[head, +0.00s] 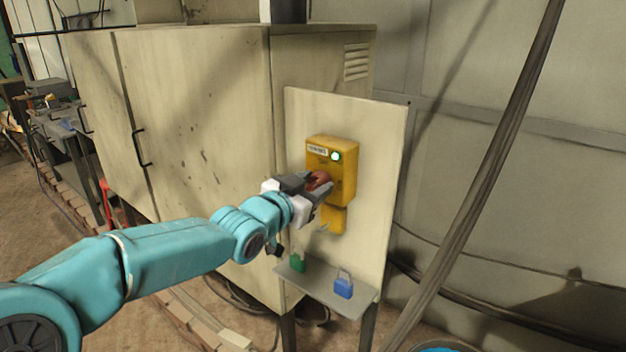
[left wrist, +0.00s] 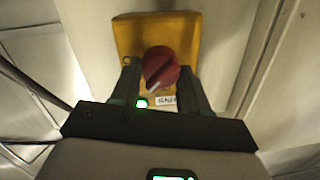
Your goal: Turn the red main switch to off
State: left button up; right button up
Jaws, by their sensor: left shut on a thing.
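The red main switch (head: 319,180) is a round knob on a yellow box (head: 343,160) fixed to an upright cream board. A green lamp (head: 336,156) is lit beside a white label on the box. My left gripper (head: 318,184) is at the switch, shut on the red knob. In the left wrist view the red knob (left wrist: 162,68) sits between the two dark fingers, with its pale pointer mark slanting toward the lower left. The green lamp (left wrist: 141,103) and part of the label show there too. My right gripper is in neither view.
A small shelf (head: 322,287) below the board holds a green padlock (head: 298,263) and a blue padlock (head: 343,285). A large cream cabinet (head: 200,130) stands behind and left of the board. A slanted dark pole (head: 480,180) runs at the right.

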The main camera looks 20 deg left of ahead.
pick_arm(q)
jog(key=n+p, duration=0.4)
jog(key=shift+a+r, duration=0.1)
jog(key=shift+r, duration=0.2)
jog(key=shift+w+n+g+h+p, duration=0.1)
jog(key=shift+n+g+h+p, duration=0.25)
jog(key=shift+n+p, duration=0.8)
jog(key=shift+a+f+n+p, duration=0.1)
jog(key=shift+f+n+p, duration=0.1)
jog(key=shift+n+p, duration=0.8)
jog(key=shift+n, duration=0.25)
jog(key=o, duration=1.1)
jog(key=shift+c, duration=0.2)
